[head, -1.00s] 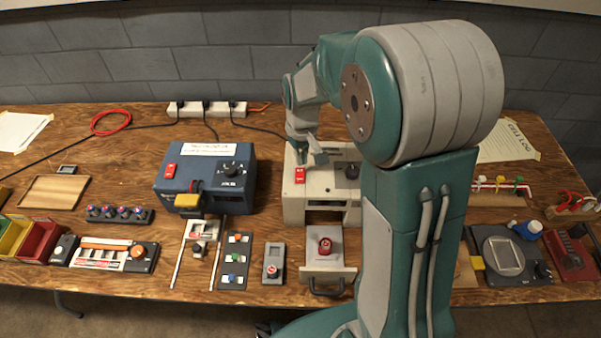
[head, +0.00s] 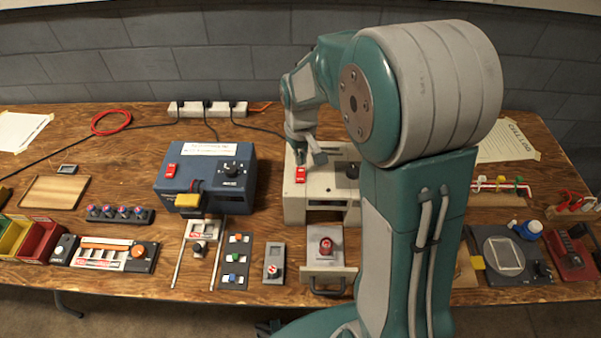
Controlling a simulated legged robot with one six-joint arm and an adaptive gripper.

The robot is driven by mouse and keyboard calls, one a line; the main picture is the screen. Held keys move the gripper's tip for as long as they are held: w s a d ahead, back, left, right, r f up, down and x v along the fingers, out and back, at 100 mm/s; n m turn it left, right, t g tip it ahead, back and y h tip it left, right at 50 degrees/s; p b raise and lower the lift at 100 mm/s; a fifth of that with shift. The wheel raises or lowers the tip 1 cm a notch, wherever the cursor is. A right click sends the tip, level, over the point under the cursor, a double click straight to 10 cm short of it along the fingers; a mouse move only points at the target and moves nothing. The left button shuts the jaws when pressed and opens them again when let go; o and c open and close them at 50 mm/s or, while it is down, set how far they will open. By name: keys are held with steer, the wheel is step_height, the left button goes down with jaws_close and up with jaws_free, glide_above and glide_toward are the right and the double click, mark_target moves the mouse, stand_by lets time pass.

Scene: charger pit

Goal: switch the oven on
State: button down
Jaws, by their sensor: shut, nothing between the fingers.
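A beige box that looks like the oven (head: 345,203) stands at mid-table, partly hidden behind my arm. A red rocker switch (head: 300,174) sits on the left of its top, and a black knob (head: 352,171) sits to the right. Its front has a dark slot, and a tray (head: 342,271) with a black handle is in front, holding a red-knobbed part. My gripper (head: 307,161) is shut and empty, pointing down just above and behind the red switch. I cannot tell whether its tips touch the switch or which way the switch is tipped.
A blue box (head: 206,187) with its own red switch and dial stands to the left. Small switch panels and a pair of rails lie in front of it. A power strip (head: 207,108) with cables runs behind. My arm hides the table right of the beige box.

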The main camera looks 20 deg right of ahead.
mark_target(300, 170)
steer(key=shift+f, duration=1.35)
stand_by(0.9)
steer(key=shift+r, duration=3.55)
